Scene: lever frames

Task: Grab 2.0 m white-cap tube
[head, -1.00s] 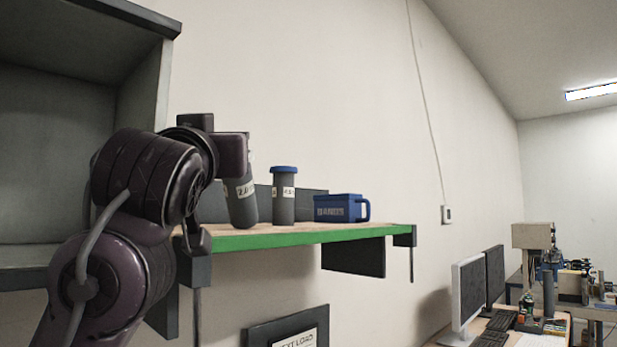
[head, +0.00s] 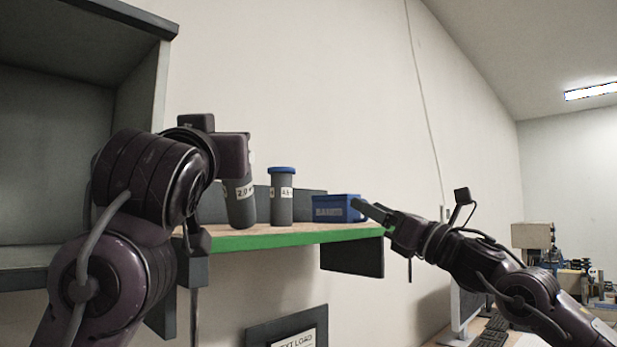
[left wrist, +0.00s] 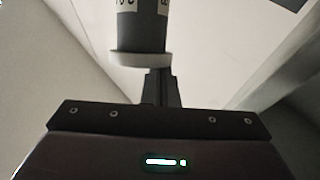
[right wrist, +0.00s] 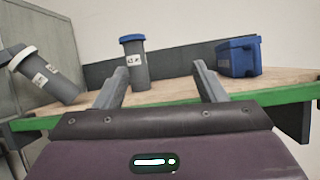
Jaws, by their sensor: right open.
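The white-cap tube (head: 240,208) is grey, with a label starting "2.0". It leans at the shelf's left part in the head view, its top mostly hidden by my left wrist. In the left wrist view, its pale cap (left wrist: 140,60) overlaps the fingertips of my left gripper (left wrist: 164,88). I cannot tell whether those fingers grip it. The right wrist view shows the tube (right wrist: 48,78) tilted, with its top towards the left arm. My right gripper (head: 374,213) is open and empty at the shelf's right end, near the blue bin; its fingers (right wrist: 158,82) are spread.
A blue-cap tube (head: 281,205) stands upright, right of the leaning one. A blue bin (head: 335,209) sits farther right on the green-edged shelf (head: 300,238). A grey cabinet (head: 60,160) flanks the shelf's left. Monitors and a bench lie at lower right.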

